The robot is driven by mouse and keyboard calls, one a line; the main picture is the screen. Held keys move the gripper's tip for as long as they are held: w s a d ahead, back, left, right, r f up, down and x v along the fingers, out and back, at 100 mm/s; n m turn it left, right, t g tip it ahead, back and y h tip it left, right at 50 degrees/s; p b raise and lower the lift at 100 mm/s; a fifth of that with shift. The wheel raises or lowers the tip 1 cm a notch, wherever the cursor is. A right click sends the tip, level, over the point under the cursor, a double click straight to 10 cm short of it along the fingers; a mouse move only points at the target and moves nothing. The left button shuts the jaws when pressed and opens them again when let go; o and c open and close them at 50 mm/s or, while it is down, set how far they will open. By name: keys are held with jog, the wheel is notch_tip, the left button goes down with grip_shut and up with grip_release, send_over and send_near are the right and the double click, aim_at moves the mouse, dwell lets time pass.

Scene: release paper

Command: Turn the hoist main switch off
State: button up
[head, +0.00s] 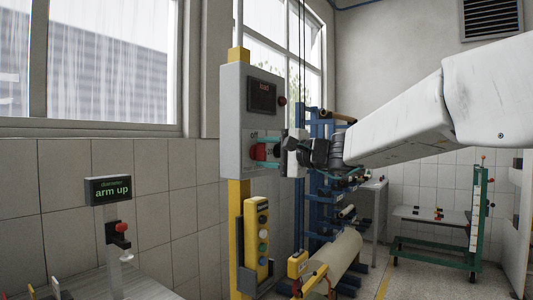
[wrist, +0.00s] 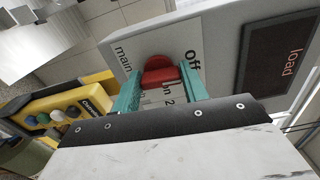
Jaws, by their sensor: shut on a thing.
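The hoist main switch is a red knob (head: 259,152) on the front of a grey control box (head: 234,110), below a dark display. My gripper (head: 268,152) reaches it from the right. In the wrist view the red knob (wrist: 160,74) sits between the two teal fingers of my gripper (wrist: 160,88), which are shut on it. The word "Off" is printed to the right of the knob there, and "main" to the left. Part of the lettering near the knob is hidden by my gripper. I cannot tell exactly which mark the knob points to.
The box is on a yellow post (head: 238,215). A yellow button pendant (head: 257,240) hangs below it. A blue rack (head: 313,200) and a paper roll (head: 335,256) stand behind to the right. An "arm up" display (head: 108,190) stands at left.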

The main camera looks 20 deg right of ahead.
jog(key=shift+n, duration=0.4)
jog(key=o, duration=1)
jog(key=shift+s, duration=0.1)
jog(key=v, duration=0.7)
jog(key=shift+s+d, duration=0.2)
jog(key=shift+s, duration=0.05)
